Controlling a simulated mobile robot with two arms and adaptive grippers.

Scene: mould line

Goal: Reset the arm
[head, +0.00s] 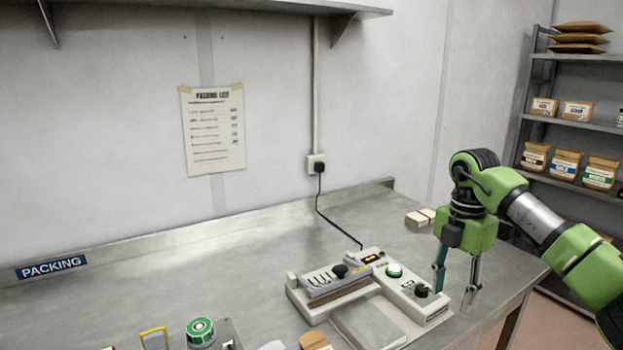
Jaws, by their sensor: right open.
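My right arm is green and comes in from the right of the head view. Its gripper (456,281) points down over the right part of the metal table, close to the right end of the sealing machine. The two fingers are apart and nothing shows between them. I cannot tell whether the fingertips touch the table. My left gripper is not in view.
The sealing machine (408,289) stands on the steel table (240,277), its cord running to a wall socket (316,164). A green-topped item (200,331) stands at the front. Shelves (583,125) stand right.

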